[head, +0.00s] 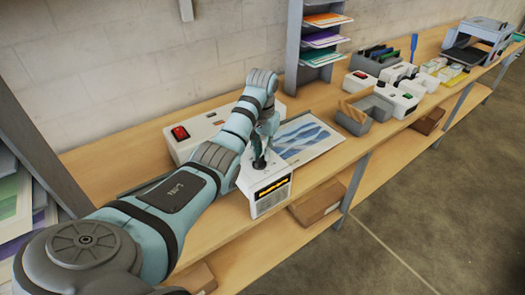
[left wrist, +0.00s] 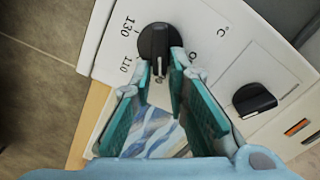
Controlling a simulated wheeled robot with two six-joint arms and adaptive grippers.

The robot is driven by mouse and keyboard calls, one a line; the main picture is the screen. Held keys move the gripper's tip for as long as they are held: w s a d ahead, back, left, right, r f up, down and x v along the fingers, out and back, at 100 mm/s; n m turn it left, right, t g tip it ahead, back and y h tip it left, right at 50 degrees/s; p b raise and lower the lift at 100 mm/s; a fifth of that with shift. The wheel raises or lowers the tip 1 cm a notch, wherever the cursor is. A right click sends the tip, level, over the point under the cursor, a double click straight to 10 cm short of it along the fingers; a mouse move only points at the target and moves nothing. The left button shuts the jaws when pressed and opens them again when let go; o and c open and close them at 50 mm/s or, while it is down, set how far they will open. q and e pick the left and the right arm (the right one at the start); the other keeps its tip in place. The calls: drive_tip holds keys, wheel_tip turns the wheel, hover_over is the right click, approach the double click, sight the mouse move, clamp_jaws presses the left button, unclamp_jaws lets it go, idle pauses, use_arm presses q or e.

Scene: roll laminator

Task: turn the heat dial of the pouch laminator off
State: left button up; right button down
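The pouch laminator's white control face (left wrist: 215,25) shows in the left wrist view, with a round black dial (left wrist: 158,38) marked 130, 110, 0 and °C. A short white mark on the dial points down in the picture, between 110 and 0. My left gripper (left wrist: 162,68) has its teal fingers apart, with the tips at either side of the dial's lower edge; contact cannot be told. My right gripper is not in view.
A second black knob (left wrist: 254,98) sits beside the dial. A white box with a red switch (head: 180,133) stands behind my arm. A blue wave print (head: 303,138) lies to the right. A wooden-and-grey holder (head: 365,113) and paper shelves (head: 322,38) are farther right.

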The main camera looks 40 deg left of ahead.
use_arm(q)
clamp_jaws()
drive_tip(key=shift+a+n, duration=0.1)
drive_tip(key=shift+n, duration=0.4)
drive_tip(key=n, duration=0.4)
drive_tip(key=shift+s+a+n, duration=0.2)
drive_tip(key=shift+a+n, duration=0.1)
drive_tip(key=shift+a, duration=0.05)
drive_tip(key=n, duration=0.3)
drive_tip(key=shift+s+a, duration=0.25)
drive_tip(key=shift+s+n, duration=0.25)
drive_tip(key=shift+n, duration=1.45)
drive_tip(key=shift+a, duration=0.1)
